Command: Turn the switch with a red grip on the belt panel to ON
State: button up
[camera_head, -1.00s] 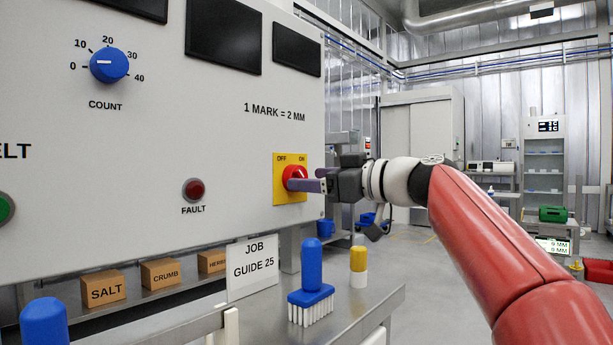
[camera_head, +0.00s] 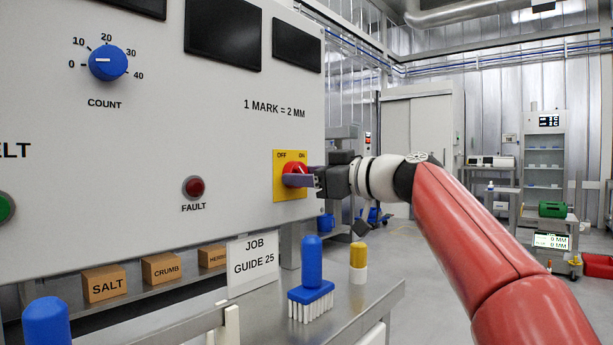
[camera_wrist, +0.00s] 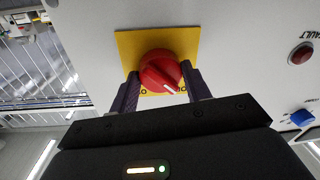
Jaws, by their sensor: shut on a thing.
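The switch's red grip (camera_head: 294,168) sits on a yellow plate (camera_head: 281,194) marked OFF at left and ON at right, on the panel's lower right. My gripper (camera_head: 297,180) has its dark purple fingers at the grip, partly covering it. In the wrist view the red grip (camera_wrist: 158,70) lies between the two fingers (camera_wrist: 160,84), which are shut on it from both sides. That view is turned roughly upside down. The grip's white mark (camera_wrist: 169,87) points to its lower right, toward the OFF side. The plate's lettering there is mostly hidden.
A red FAULT lamp (camera_head: 194,187) and a blue COUNT knob (camera_head: 108,62) are on the same panel. Below stand a job guide card (camera_head: 252,262), a blue-handled brush (camera_head: 312,272) and a yellow-and-white bottle (camera_head: 358,263).

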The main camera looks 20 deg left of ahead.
jog(key=m+p, duration=0.1)
jog(key=m, duration=0.8)
jog(key=m+t+p, duration=0.1)
jog(key=m, duration=0.8)
jog(key=shift+m+t, duration=0.3)
jog(key=shift+f, duration=0.1)
dwell(0.5)
jog(key=o, duration=1)
jog(key=shift+c, duration=0.2)
jog(key=shift+s, duration=0.1)
jog(key=b+v, duration=0.2)
jog(key=v, duration=0.5)
jog(key=shift+d, duration=0.4)
